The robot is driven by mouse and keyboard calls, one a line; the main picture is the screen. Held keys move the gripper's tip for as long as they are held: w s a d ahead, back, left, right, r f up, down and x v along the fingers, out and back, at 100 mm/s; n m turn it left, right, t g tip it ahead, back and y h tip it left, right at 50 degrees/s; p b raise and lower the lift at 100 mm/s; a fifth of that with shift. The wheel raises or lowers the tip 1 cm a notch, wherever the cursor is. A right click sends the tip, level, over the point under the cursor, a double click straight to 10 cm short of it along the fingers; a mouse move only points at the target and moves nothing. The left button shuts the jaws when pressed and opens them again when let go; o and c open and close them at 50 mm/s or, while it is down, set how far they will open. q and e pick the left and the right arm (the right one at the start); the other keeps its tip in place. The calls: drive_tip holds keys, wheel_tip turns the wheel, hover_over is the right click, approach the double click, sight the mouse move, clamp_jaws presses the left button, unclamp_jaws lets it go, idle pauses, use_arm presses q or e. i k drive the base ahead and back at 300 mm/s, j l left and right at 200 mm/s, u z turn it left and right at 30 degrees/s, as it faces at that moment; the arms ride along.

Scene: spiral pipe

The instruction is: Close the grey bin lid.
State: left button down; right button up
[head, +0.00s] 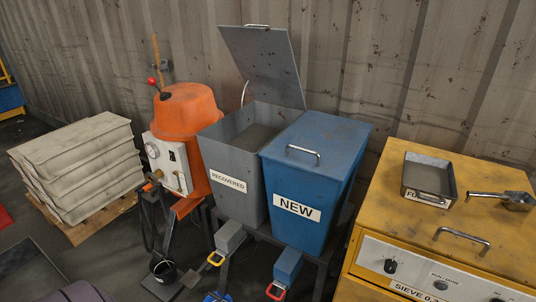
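The grey bin (228,160), labelled RECOVERED, stands in the middle of the head view. Its grey lid (265,62) is raised and stands up at the back, tilted toward the corrugated wall, with a metal handle (257,26) at its top edge. The bin is open, and a grey surface shows inside it. A thin curved stay runs beside the lid's left edge. Neither of my grippers shows in this view.
A blue bin (314,160) labelled NEW, lid closed, stands tight against the grey bin's right side. An orange machine (187,115) stands close on the left. A yellow sieve cabinet (450,215) with a metal tray (430,178) is at right. Stacked sacks (80,165) lie far left.

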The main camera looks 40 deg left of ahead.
sight(264, 57)
drive_tip(key=u, duration=1.3)
